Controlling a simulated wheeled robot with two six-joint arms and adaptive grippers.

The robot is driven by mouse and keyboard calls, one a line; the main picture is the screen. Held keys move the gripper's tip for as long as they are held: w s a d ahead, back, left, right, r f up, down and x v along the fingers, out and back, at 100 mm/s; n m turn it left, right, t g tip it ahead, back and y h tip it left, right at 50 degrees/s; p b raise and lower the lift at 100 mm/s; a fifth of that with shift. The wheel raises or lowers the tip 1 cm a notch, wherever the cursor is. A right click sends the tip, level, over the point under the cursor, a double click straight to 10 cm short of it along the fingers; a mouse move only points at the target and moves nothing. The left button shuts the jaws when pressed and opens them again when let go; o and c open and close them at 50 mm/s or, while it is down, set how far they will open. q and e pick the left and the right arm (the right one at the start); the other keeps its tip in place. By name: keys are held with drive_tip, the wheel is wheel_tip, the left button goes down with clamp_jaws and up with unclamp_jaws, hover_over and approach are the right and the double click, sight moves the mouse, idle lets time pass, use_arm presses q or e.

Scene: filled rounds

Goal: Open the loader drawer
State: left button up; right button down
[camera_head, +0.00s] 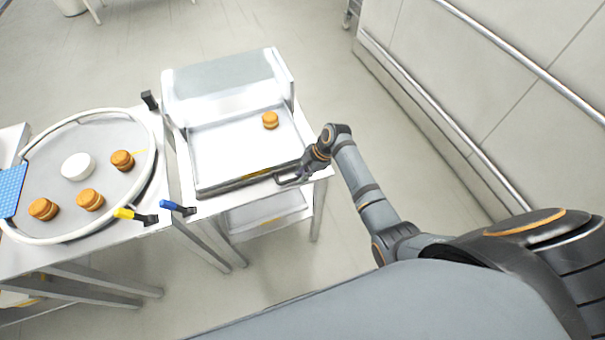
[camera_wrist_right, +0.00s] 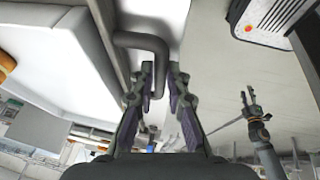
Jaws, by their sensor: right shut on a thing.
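The loader (camera_head: 220,78) is a silver metal box with a sloping hood, on a metal stand. Its shallow drawer (camera_head: 215,150) sticks out in front of the hood, with the inside exposed. One tan filled round (camera_head: 270,120) lies in it toward the back right. My right gripper (camera_head: 300,174) is at the drawer's front right corner, shut on the dark bar handle (camera_head: 285,180). In the right wrist view the bent handle (camera_wrist_right: 150,42) runs between the fingers (camera_wrist_right: 159,85). A small dark gripper (camera_wrist_right: 250,100), apparently my left, shows there; its opening is unclear.
A table on the left holds a round white-rimmed tray (camera_head: 148,165) with several filled rounds and a white disc (camera_head: 78,166). Blue (camera_head: 178,208) and yellow (camera_head: 130,215) handled tools lie near its edge. A railed wall (camera_head: 480,100) stands right; floor between is clear.

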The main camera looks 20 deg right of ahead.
drive_tip(key=shift+w, duration=0.15)
drive_tip(key=c, duration=1.8)
unclamp_jaws()
drive_tip(key=o, duration=0.5)
drive_tip(key=shift+d, duration=0.1)
drive_tip(key=shift+c, duration=0.2)
drive_tip(key=shift+r, duration=0.15)
use_arm(q)
drive_tip(key=shift+w, duration=0.55)
use_arm(e)
drive_tip(key=v, duration=1.1)
drive_tip(key=shift+d+r, duration=0.15)
drive_tip(key=shift+r, duration=0.15)
